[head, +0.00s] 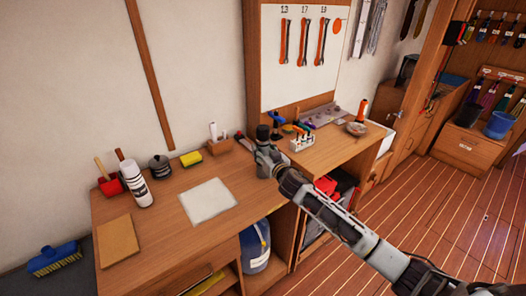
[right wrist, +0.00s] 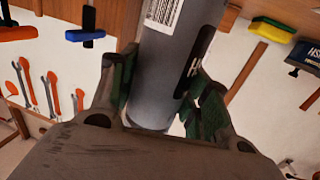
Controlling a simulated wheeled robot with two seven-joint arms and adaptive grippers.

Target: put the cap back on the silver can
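The silver can (right wrist: 168,70) is between the fingers of my right gripper (right wrist: 163,100) in the right wrist view. I cannot make out a loose cap for certain. My left gripper is not in view.
The wooden bench (head: 180,236) holds a white spray can (head: 135,186), a dark round pot (head: 160,167), a yellow sponge (head: 191,158) and a pale square mat (head: 207,201). The bench around the mat is clear.

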